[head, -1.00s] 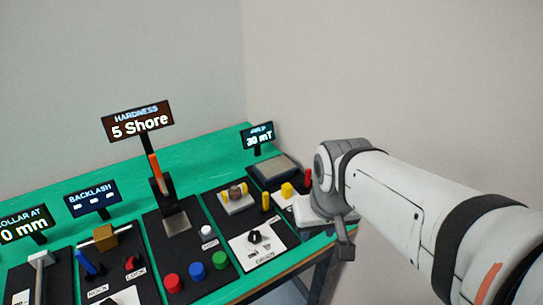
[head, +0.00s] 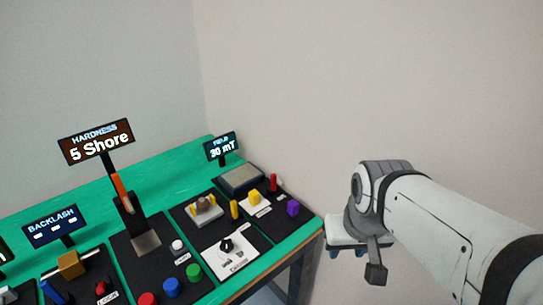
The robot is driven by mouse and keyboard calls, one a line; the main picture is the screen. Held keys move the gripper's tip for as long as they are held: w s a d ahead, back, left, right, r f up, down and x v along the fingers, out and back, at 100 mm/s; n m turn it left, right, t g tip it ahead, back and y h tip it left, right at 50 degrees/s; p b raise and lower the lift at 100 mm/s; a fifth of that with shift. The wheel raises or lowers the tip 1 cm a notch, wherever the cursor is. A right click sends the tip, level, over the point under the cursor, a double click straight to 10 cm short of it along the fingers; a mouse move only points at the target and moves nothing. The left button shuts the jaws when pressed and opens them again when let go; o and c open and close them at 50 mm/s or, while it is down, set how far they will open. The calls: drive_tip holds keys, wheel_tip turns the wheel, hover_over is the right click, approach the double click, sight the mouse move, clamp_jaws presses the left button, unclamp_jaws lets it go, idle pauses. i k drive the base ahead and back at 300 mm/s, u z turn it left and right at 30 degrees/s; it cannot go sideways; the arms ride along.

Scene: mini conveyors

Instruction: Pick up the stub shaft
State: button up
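No part in view can be told for sure as the stub shaft. Small upright parts stand at the table's right end: a red pin (head: 273,183), a yellow post (head: 234,209), a yellow piece (head: 254,197) on a white plate and a purple piece (head: 292,208). A rounded brown-grey part (head: 203,202) sits in a light fixture between yellow sides. My gripper (head: 375,274) hangs at the end of my arm, right of the table in the picture, apart from these parts. Its fingers are too unclear to show whether it is open.
The green table (head: 168,176) carries black station panels. The "5 Shore" sign (head: 96,142), backlash sign (head: 51,226) and "30 mT" sign (head: 222,147) stand up from it. A dial panel (head: 229,252) and coloured buttons lie in front. Bare wall is behind.

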sight(253, 196)
drive_tip(key=z, duration=0.35)
drive_tip(key=k, duration=0.95)
drive_tip(key=u, duration=0.6)
drive_tip(key=i, duration=1)
drive_tip(key=u, duration=0.1)
drive_tip(key=k, duration=1.2)
drive_tip(key=z, duration=0.3)
drive_tip(key=i, duration=1.45)
drive_tip(key=u, duration=0.25)
